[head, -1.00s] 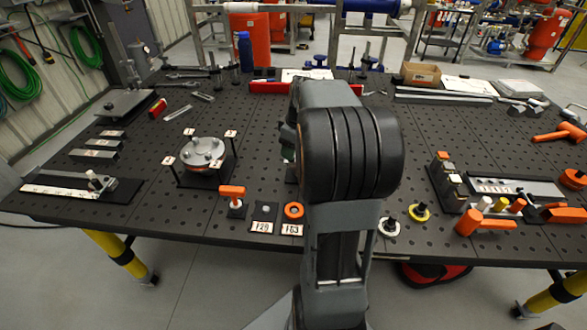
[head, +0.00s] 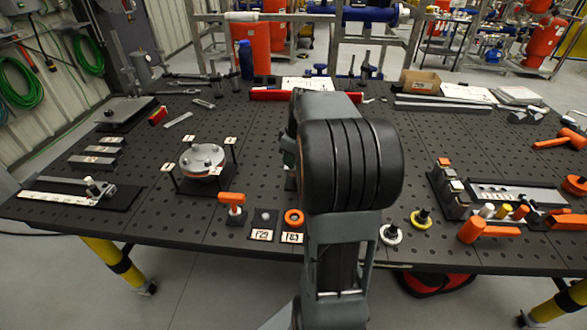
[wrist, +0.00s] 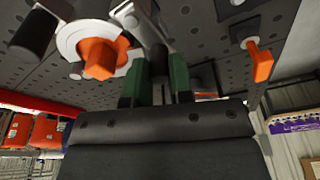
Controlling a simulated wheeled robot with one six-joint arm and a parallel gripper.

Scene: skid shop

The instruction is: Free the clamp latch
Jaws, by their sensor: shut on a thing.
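My gripper (wrist: 155,82) has green fingers and is shut on a narrow dark bar (wrist: 158,58), which looks like the clamp latch's lever. A pale metal arm (wrist: 130,15) lies against it, beside a white ring with an orange hex piece (wrist: 100,58). In the head view my arm hides the fingertips and nearly all of the clamp. Whether the latch is engaged or loose cannot be told.
An orange T-handle (head: 232,198) and an orange ring (head: 293,217) stand at the table's front edge, left of my arm. A round flanged fixture (head: 202,160) is further left. Tools and orange handles (head: 488,230) crowd the right. Perforated tabletop (head: 262,135) is clear between.

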